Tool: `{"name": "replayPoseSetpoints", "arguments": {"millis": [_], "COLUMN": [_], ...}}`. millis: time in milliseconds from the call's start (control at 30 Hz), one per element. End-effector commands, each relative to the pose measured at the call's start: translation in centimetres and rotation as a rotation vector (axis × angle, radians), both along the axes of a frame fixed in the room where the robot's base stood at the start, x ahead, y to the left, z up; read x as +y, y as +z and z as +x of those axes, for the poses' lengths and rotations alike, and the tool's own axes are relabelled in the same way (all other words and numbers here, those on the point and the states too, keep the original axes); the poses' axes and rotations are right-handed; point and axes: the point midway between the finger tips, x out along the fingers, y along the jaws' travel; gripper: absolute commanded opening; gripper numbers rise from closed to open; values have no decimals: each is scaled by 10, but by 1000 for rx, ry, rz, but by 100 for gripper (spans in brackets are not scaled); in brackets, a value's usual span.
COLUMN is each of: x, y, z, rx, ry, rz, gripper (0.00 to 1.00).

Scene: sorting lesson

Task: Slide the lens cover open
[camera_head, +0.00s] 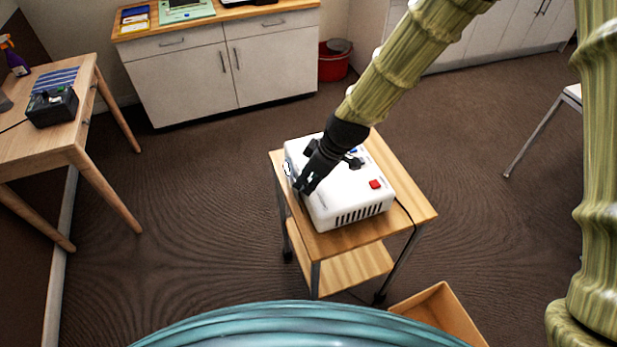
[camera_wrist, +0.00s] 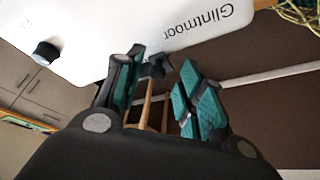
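A white projector-like box (camera_head: 335,205) stands on the wooden cart, with a red button on its top and dark vents on one side. In the wrist view the white box (camera_wrist: 140,22) shows the word "Glintmoor". My gripper (camera_head: 302,186) is at the box's left side. In the wrist view my gripper (camera_wrist: 162,62) has its two green-padded fingers apart. A small black tab (camera_wrist: 157,68) at the box's edge shows between the fingertips; I cannot tell whether they touch it. A round black knob (camera_wrist: 46,53) sits farther left on the box. I cannot make out the lens cover clearly.
The wooden cart (camera_head: 412,209) has a lower shelf, and a cord runs off the box's right side. A wooden open box (camera_head: 447,312) is on the floor in front. A desk (camera_head: 75,125) stands left, and a red bucket (camera_head: 333,66) is behind. Carpet around the cart is mostly clear.

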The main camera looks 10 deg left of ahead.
Motion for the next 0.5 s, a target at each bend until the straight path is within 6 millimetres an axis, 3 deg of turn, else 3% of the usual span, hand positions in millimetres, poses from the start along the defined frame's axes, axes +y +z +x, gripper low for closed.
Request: {"name": "replayPoseSetpoints", "arguments": {"millis": [500], "x": [-26], "y": [66], "z": [-7], "rx": [-2], "ry": [-2], "rz": [1], "gripper": [39]}}
